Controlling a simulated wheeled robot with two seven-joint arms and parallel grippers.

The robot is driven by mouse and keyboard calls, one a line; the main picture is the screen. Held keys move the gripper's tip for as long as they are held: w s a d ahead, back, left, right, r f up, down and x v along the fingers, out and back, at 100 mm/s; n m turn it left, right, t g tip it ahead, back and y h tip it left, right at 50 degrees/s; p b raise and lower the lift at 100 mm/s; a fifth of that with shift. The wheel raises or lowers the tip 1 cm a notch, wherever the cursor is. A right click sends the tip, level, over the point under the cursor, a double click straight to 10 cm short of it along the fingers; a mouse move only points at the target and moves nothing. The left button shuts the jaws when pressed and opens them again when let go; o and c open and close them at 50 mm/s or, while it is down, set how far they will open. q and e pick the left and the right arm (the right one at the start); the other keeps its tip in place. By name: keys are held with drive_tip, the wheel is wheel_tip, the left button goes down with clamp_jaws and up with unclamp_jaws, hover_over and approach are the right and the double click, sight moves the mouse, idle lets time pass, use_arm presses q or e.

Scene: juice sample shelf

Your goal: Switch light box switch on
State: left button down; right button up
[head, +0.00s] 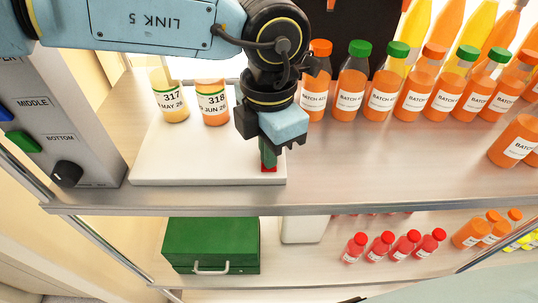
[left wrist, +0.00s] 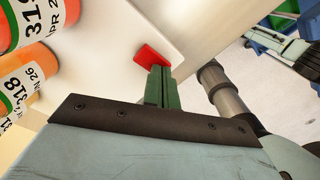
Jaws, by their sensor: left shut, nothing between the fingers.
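The light box is a flat white slab (head: 165,165) on the upper shelf. It also shows in the left wrist view (left wrist: 160,22). Its red switch (head: 269,169) is at the front right corner; in the left wrist view the red switch (left wrist: 150,55) is right at my fingertips. My left gripper (head: 268,160) points down with its green fingers shut and empty, just over the switch and partly hiding it. I cannot tell whether they touch. The fingers also show in the left wrist view (left wrist: 161,72).
Sample bottles 317 (head: 171,103) and 318 (head: 212,104) stand on the light box. A row of orange batch bottles (head: 348,98) stands to the right. A grey panel with a black knob (head: 67,173) is at left. A green case (head: 210,243) sits on the lower shelf.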

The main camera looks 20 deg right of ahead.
use_arm(q)
wheel_tip(320, 180, up, 7)
drive_tip(key=shift+f+p, duration=0.2)
drive_tip(key=shift+p, duration=0.95)
